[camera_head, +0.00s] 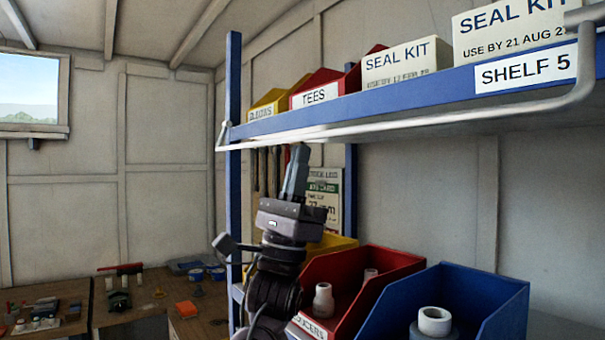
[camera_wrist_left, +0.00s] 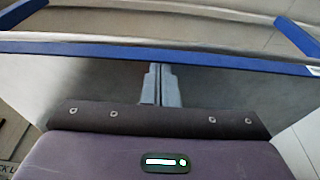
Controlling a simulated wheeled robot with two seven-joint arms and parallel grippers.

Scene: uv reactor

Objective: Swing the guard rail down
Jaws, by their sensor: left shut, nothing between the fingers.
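The guard rail (camera_head: 420,123) is a pale grey bar running along the front of the blue shelf marked SHELF 5 (camera_head: 400,98), low against its front edge in the head view. Its right end bends upward near the picture's edge, and its left end meets the blue post. My left gripper (camera_head: 299,152) points up with its fingers together and empty. Its tips show just below the rail in the picture; I see no contact, and the depth gap is unclear. The wrist view shows the closed fingers (camera_wrist_left: 159,72) below a blue beam (camera_wrist_left: 200,58). My right gripper is not in view.
Yellow (camera_head: 275,103) and red (camera_head: 325,90) bins and seal kit boxes (camera_head: 405,64) stand on the shelf. Below are a red bin (camera_head: 385,262) and a blue bin (camera_head: 490,290) with pale fittings. A workbench (camera_head: 140,315) stands at lower left.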

